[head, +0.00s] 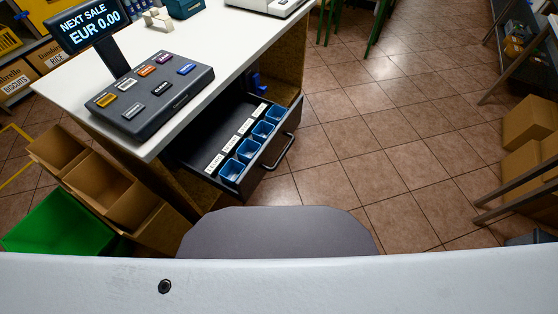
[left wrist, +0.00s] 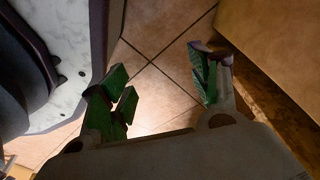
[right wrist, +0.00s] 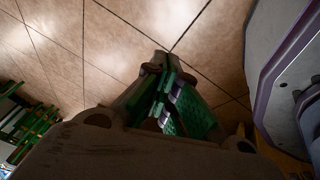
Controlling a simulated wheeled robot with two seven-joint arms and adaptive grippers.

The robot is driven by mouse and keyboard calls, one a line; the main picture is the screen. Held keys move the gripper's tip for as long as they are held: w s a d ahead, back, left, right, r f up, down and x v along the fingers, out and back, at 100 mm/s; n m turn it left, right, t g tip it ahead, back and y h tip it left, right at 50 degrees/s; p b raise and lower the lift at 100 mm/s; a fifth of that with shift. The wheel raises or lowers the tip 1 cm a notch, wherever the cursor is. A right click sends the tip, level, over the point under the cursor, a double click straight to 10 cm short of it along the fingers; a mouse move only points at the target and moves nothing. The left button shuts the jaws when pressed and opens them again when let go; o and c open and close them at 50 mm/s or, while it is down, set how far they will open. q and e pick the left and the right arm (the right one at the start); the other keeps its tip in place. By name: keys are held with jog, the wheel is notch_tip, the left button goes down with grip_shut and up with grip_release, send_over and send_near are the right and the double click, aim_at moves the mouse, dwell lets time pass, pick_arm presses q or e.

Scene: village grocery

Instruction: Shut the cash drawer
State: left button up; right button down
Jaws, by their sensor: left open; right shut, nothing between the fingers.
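The cash drawer (head: 203,171) is pulled out from under the white counter in the head view. It is dark, with a row of blue cups and white labels inside. A dark bar handle (head: 281,152) is on its front, facing right. Neither gripper shows in the head view. My left gripper (left wrist: 160,88) is open and empty in the left wrist view, above the tiled floor. My right gripper (right wrist: 168,85) is shut and empty in the right wrist view, also above the tiles. The drawer is not recognisable in either wrist view.
The white counter (head: 212,52) carries a key panel (head: 150,94) and a price display (head: 88,28). Cardboard boxes (head: 98,190) and a green crate (head: 48,226) stand at the left. Brown boxes (head: 527,121) are at the far right. The tiled floor (head: 370,130) right of the drawer is clear.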

jog(key=w+r+n+t+y, duration=0.2)
jog(key=w+r+n+t, duration=0.2)
jog(key=w+r+n, duration=0.6)
jog(key=w+r+n+t+y, duration=0.2)
jog(key=w+r+n+t, duration=0.25)
jog(key=r+n, duration=0.6)
pick_arm(q)
jog(key=w+r, duration=0.1)
jog(key=w+d+r+b, duration=0.1)
jog(key=r, duration=0.1)
jog(key=d+r, duration=0.1)
jog(key=shift+w+d+r+b, duration=0.1)
jog(key=shift+w+r+b, duration=0.05)
jog(key=shift+w+b, duration=0.2)
pick_arm(e)
jog(key=s+a+r+n+g+y, duration=0.2)
jog(key=a+r+n+y, duration=0.3)
jog(key=r+n, duration=0.5)
jog(key=s+a+r+n+g+y, duration=0.2)
jog(key=s+a+r+n+y, duration=0.3)
jog(key=a+r+n, duration=0.4)
jog(key=shift+a+r+n+y, duration=0.2)
jog(key=shift+r+n+y, duration=0.7)
jog(key=shift+n, duration=0.35)
pick_arm(q)
jog(key=shift+s, duration=0.1)
pick_arm(e)
jog(key=shift+w+a, duration=0.15)
